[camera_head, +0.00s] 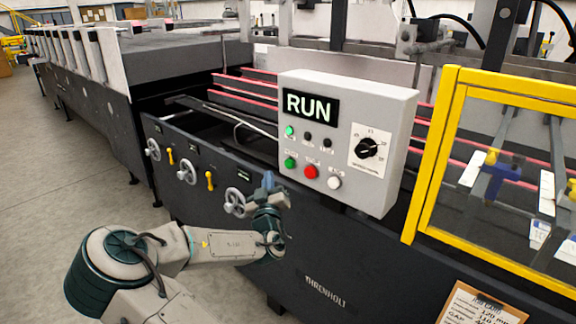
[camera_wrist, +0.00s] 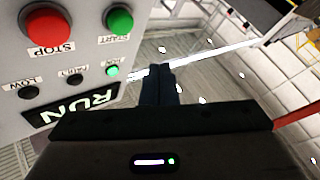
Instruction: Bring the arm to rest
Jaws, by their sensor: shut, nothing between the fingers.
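My gripper (camera_head: 268,181) is in front of the machine, just left of and below the grey control box (camera_head: 397,135). Its fingers are shut and empty, and they also show in the wrist view (camera_wrist: 159,78). They point up and look apart from the box. My arm reaches in from the lower left, bent at the elbow. The display (camera_head: 309,106) reads RUN, and a small green lamp (camera_head: 289,130) is lit below it. The green START button (camera_wrist: 119,21) and red STOP button (camera_wrist: 47,27) show close by in the wrist view.
Handwheels (camera_head: 187,172) and small yellow handles (camera_head: 210,180) stick out of the dark machine front near my gripper. A yellow-framed clear guard (camera_head: 430,170) stands to the right. A clipboard (camera_head: 478,303) is at the lower right. The floor (camera_head: 60,190) on the left is clear.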

